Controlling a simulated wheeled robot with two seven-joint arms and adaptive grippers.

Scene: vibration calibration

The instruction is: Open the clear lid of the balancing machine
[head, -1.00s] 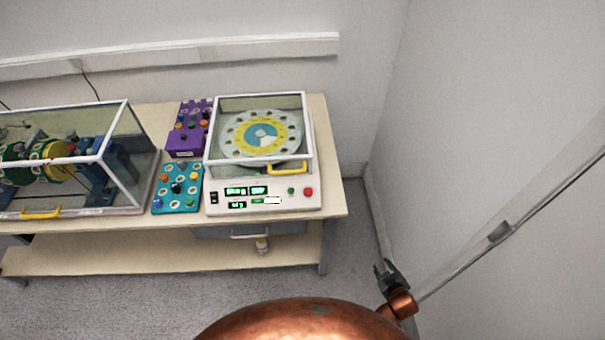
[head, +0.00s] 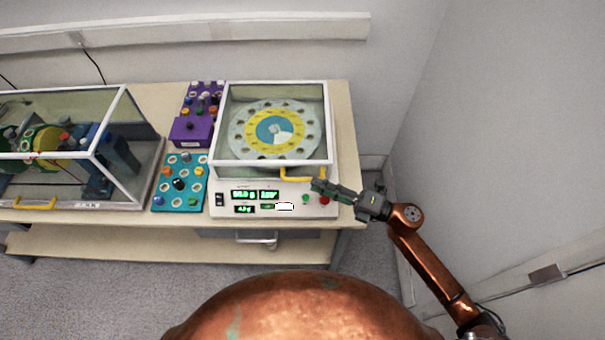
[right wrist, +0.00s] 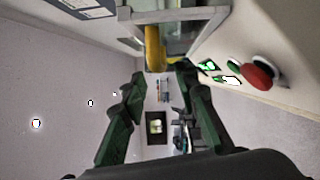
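The balancing machine (head: 228,203) is a white box with green displays and a round disc under its clear lid (head: 327,120). The lid is down, with a white frame and a yellow handle (head: 302,177) at its front edge. My right gripper (head: 318,186) is over the front panel, just below and right of the handle in the head view. In the right wrist view its fingers (right wrist: 148,88) are spread apart with nothing between them, and the yellow handle (right wrist: 155,48) lies ahead beyond the tips. My left gripper is not in view.
A red button (head: 325,200) and a green button (head: 306,199) sit under my right fingers. A teal tray (head: 190,202) and purple rack (head: 190,131) stand left of the machine, then a clear case (head: 125,101). A wall is close on the right.

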